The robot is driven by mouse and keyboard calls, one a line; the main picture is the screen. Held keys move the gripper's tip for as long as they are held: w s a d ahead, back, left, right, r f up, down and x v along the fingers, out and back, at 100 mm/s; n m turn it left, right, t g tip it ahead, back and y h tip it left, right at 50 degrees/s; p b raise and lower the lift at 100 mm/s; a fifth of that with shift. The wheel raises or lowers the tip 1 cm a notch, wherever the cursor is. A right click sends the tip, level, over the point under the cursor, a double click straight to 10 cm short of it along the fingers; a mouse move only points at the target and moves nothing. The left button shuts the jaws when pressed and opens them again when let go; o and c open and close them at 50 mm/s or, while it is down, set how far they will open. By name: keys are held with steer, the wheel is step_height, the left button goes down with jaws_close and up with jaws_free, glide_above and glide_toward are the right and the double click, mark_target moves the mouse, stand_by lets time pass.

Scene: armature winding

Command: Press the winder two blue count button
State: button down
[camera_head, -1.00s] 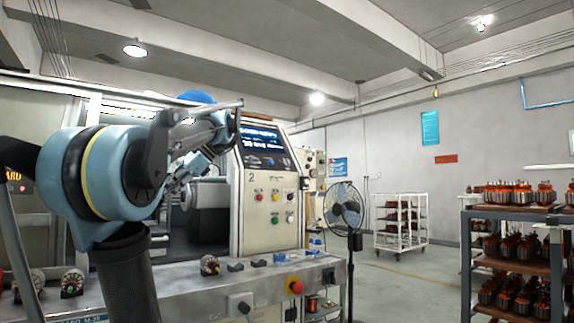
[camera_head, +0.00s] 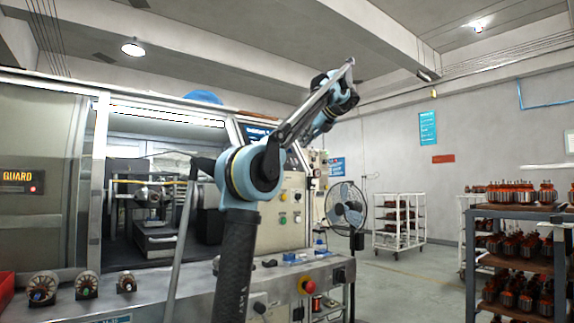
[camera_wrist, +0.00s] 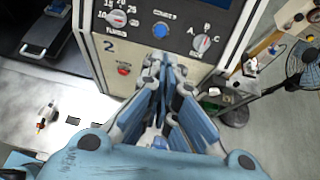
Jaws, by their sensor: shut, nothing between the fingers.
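In the wrist view the winder two control panel (camera_wrist: 150,45) carries a printed "2" at its left. I cannot tell how far the fingertips are from the panel, and no contact is visible. In the head view the winder's panel (camera_head: 284,234) is partly covered by my arm. The blue button and my fingertips cannot be made out there.
A bench ledge (camera_head: 205,293) with several armatures and a red emergency button (camera_head: 308,286) runs below the panel. A fan (camera_head: 346,206) stands to the right. A rack of armatures (camera_head: 520,212) is at far right, with open floor between.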

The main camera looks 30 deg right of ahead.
steer(key=shift+w, duration=0.1)
steer(key=x, duration=1.4)
steer(key=shift+w+a, duration=0.1)
steer(key=shift+a, duration=0.05)
steer(key=shift+w+a+f, duration=0.1)
steer(key=shift+w+f, duration=0.3)
steer(key=shift+w, duration=0.05)
steer(key=shift+s, duration=0.1)
steer(key=v, duration=1.4)
